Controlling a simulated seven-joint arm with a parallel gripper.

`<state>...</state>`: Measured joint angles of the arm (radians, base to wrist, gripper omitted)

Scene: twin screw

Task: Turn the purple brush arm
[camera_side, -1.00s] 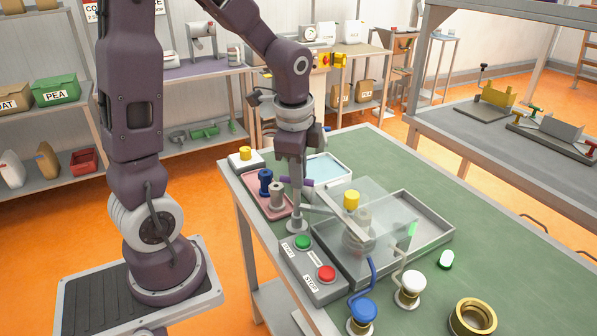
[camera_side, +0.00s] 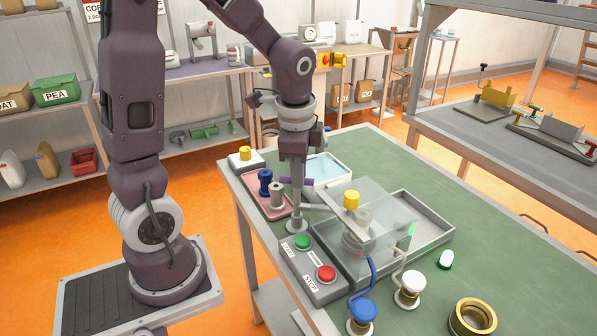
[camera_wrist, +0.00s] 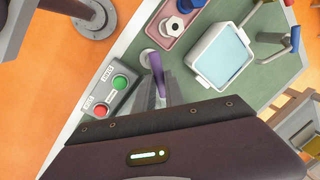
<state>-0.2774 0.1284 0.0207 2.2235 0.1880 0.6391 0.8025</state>
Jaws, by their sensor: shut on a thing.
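The purple brush arm (camera_side: 308,182) is a short purple bar near the top of a grey post (camera_side: 297,208) with a round foot, at the near left corner of the green table. My gripper (camera_side: 297,176) reaches down over the post and is shut on the purple arm. In the wrist view the purple arm (camera_wrist: 157,68) shows between the two grey fingers (camera_wrist: 161,80), its outer end sticking out past them. The fingers hide the gripped part.
A control box with a green START button (camera_side: 303,242) and red STOP button (camera_side: 327,273) stands close in front. A clear-covered unit (camera_side: 372,222) with a yellow knob stands right. A light-blue tray (camera_side: 326,168) lies behind.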

